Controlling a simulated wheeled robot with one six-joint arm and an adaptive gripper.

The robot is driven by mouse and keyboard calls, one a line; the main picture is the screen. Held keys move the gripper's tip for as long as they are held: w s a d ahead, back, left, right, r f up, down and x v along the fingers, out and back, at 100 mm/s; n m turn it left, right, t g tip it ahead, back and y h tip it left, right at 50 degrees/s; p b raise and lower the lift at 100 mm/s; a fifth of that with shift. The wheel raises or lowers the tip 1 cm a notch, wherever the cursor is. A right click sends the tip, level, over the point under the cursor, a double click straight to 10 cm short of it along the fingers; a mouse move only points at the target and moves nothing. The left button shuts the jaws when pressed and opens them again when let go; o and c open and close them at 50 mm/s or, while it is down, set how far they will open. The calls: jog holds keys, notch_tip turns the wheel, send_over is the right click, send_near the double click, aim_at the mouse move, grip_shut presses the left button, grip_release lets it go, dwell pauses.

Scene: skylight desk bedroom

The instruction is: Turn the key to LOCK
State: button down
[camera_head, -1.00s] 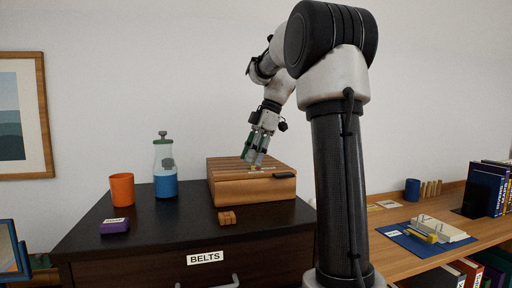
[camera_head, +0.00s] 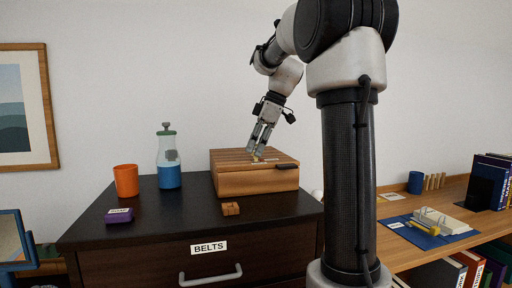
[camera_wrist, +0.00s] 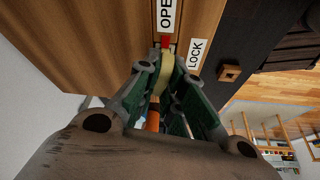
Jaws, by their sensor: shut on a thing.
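A wooden box (camera_head: 258,182) with a slatted top stands on the dark dresser. My gripper (camera_head: 256,154) reaches down to the box top, tilted, and is shut on a yellowish brass key (camera_wrist: 167,69). In the wrist view my gripper (camera_wrist: 165,92) has its fingers on both sides of the key. A red mark (camera_wrist: 166,41) shows just beyond the key, close to the OPEN label (camera_wrist: 168,14). The LOCK label (camera_wrist: 197,53) lies to the right of the key. The fingers hide the key's lower part.
The dresser top (camera_head: 180,207) also holds an orange cup (camera_head: 126,181), a flask with blue liquid (camera_head: 168,172), a purple block (camera_head: 119,216) and a small wooden block (camera_head: 231,209). A shelf (camera_head: 446,196) with books is at right.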

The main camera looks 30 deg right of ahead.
jog(key=shift+m+t+h, duration=0.4)
jog(key=shift+m+h, duration=0.1)
jog(key=shift+m, duration=1)
jog(key=shift+m+h, duration=0.3)
jog(key=shift+m, duration=0.6)
jog(key=shift+m+t, duration=0.3)
jog(key=shift+m, duration=0.3)
jog(key=m+h, duration=0.1)
jog(key=m, duration=0.1)
jog(key=shift+m, duration=0.4)
